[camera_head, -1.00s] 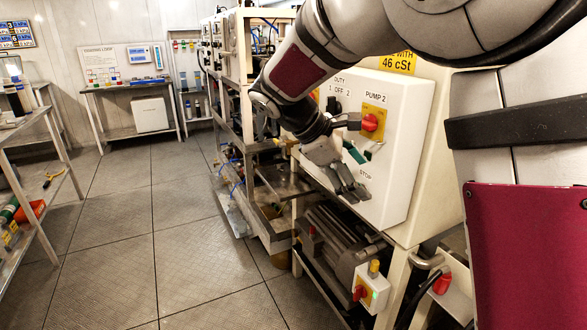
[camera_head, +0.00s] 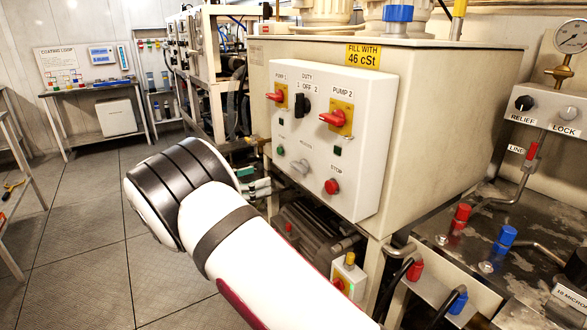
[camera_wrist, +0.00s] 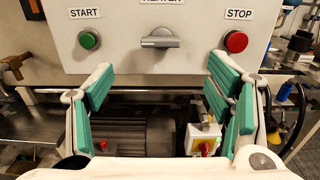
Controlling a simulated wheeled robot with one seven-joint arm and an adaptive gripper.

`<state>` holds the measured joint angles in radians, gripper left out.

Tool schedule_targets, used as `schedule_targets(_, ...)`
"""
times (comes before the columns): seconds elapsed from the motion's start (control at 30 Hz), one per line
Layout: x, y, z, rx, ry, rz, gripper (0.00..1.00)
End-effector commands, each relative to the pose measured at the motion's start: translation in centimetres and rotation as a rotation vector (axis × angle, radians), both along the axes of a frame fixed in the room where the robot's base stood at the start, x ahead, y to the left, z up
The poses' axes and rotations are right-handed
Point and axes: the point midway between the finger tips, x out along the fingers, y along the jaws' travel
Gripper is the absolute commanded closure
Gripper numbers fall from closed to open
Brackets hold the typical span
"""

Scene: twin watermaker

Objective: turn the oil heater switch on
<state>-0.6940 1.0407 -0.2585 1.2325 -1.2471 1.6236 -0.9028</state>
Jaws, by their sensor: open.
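The heater switch (camera_wrist: 160,40) is a grey knob with its handle lying roughly level, under a partly cropped "HEATER" label. It also shows on the white control panel in the head view (camera_head: 300,166). A green START button (camera_wrist: 90,40) is left of it and a red STOP button (camera_wrist: 235,41) is right of it. My gripper (camera_wrist: 160,85) is open and empty, its green-padded fingers spread below and to either side of the knob, apart from it. In the head view my forearm hides much of the gripper.
Above on the panel are red PUMP 1 (camera_head: 277,96) and PUMP 2 (camera_head: 336,120) switches and a black DUTY switch (camera_head: 302,104). A motor (camera_wrist: 132,132) and a small yellow-and-red switch box (camera_wrist: 203,140) sit below the panel. Open floor (camera_head: 95,220) lies to the left.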

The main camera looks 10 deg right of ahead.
Motion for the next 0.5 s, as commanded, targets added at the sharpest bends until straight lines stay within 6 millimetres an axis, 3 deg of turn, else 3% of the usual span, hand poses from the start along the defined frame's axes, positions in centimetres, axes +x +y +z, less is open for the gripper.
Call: schedule_targets(0.5,2.9,-9.4,0.0,0.002,0.001,-0.005,0.27)
